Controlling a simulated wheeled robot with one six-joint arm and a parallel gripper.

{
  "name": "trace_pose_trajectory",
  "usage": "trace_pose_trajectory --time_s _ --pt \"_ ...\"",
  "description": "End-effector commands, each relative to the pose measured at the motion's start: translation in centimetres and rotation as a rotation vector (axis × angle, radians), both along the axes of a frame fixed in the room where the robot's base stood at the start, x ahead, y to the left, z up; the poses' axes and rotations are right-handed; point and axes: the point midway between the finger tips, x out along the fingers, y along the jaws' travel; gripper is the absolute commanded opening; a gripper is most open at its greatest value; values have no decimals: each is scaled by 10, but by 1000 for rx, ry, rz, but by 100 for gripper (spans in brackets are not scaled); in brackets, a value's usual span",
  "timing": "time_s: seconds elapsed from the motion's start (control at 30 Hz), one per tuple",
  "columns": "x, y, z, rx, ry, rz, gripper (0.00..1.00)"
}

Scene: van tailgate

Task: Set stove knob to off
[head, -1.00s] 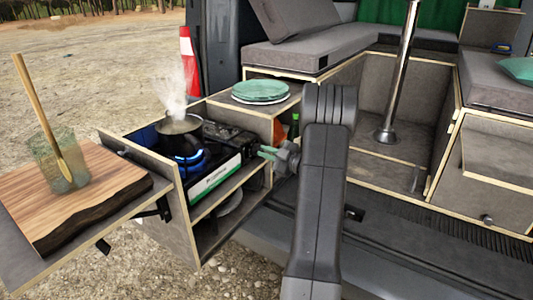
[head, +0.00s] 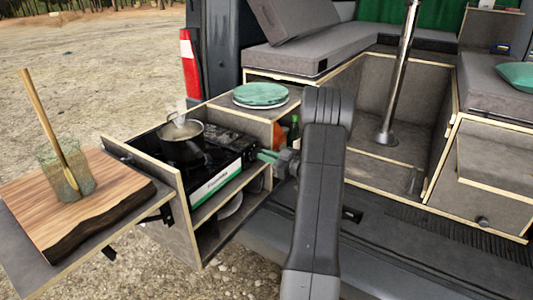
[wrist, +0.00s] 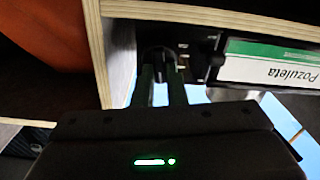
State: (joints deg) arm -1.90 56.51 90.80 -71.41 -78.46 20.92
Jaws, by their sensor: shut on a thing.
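The camping stove (head: 218,180) has a white and green front strip and sits on the pull-out shelf. A dark pot (head: 181,144) stands on it with faint steam above, and no flame shows under it. My gripper (head: 264,155) reaches the right end of the stove front. In the wrist view its two green fingers (wrist: 163,85) are shut on the dark stove knob (wrist: 157,57), which is partly hidden between them. The knob's markings cannot be read. The stove's label (wrist: 275,65) shows upside down in the wrist view.
Green plates (head: 260,94) lie on the cabinet top beside the stove. A wooden board (head: 75,210) with a glass and wooden spoon is on the left side table. A bottle (head: 294,132) stands in the cabinet, close behind my gripper. A cabinet edge (wrist: 215,18) runs close to the fingers.

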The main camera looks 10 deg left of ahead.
Motion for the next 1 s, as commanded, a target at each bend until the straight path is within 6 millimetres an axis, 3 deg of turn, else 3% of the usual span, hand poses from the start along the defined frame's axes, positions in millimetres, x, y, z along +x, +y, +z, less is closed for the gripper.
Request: trace_pose_trajectory --time_s 0.33,0.87,0.9,1.0 --pt "1 -1 0 52 149 0 0" --pt "1 -1 -1 64 179 0 0" --pt "1 -1 -1 64 179 0 14" --pt "1 -1 -1 63 178 0 33"
